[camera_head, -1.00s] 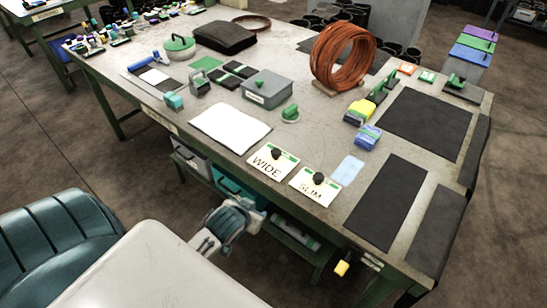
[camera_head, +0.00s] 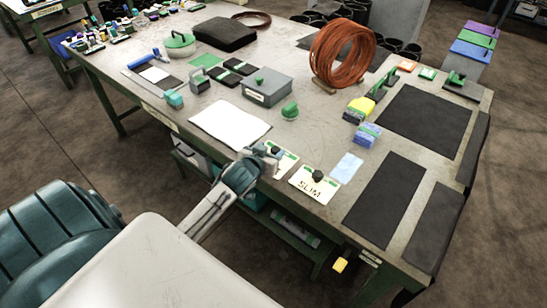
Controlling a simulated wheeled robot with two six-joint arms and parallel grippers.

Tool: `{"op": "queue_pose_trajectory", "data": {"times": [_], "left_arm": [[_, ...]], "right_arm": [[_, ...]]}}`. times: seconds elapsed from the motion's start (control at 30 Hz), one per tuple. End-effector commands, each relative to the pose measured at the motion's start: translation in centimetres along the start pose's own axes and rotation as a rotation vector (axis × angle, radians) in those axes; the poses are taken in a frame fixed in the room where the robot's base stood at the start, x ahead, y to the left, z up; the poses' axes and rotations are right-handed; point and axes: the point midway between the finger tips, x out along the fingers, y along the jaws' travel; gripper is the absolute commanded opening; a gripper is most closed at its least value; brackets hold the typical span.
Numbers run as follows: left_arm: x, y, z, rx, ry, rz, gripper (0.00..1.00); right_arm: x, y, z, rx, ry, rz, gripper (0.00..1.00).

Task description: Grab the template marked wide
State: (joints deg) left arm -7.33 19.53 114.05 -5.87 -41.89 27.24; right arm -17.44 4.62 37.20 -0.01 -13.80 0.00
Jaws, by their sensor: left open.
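The wide template (camera_head: 287,162) is a white card with a green stripe and a dark knob, lying near the table's front edge. My left gripper (camera_head: 267,154) is open over its left part, right at the knob, and hides most of the word WIDE. I cannot tell whether the fingers are around the knob or just beside it. The slim template (camera_head: 311,189), a similar card marked SLIM with a dark knob, lies just to the right, uncovered. My right gripper is not in view.
A white sheet (camera_head: 228,124) lies left of the templates and a pale blue card (camera_head: 347,168) to the right. A grey box (camera_head: 268,91), a green knobbed piece (camera_head: 290,111) and an orange coil (camera_head: 342,55) stand behind. Black mats (camera_head: 385,200) cover the right side.

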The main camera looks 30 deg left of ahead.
Motion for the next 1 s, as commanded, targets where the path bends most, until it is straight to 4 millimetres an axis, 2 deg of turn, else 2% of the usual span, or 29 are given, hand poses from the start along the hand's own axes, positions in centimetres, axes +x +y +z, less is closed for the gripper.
{"op": "queue_pose_trajectory", "data": {"times": [0.4, 0.7, 0.77, 0.97, 1.0], "left_arm": [[4.8, 0.8, 0.1, 0.0, -0.001, 0.0, 0.53], [5.2, 0.8, 0.3, 0.001, -0.001, 0.0, 0.53], [5.2, 0.8, 0.3, 0.001, -0.001, 0.0, 0.43], [5.2, 0.8, 0.3, 0.001, -0.001, 0.0, 0.04], [5.2, 0.8, 0.2, 0.001, 0.0, 0.001, 0.01]], "right_arm": [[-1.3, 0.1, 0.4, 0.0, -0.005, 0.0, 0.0], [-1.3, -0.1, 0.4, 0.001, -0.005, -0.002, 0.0], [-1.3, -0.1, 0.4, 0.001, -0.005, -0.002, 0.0], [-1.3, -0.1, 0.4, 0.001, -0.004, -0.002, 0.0], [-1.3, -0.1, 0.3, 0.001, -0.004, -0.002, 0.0]]}}
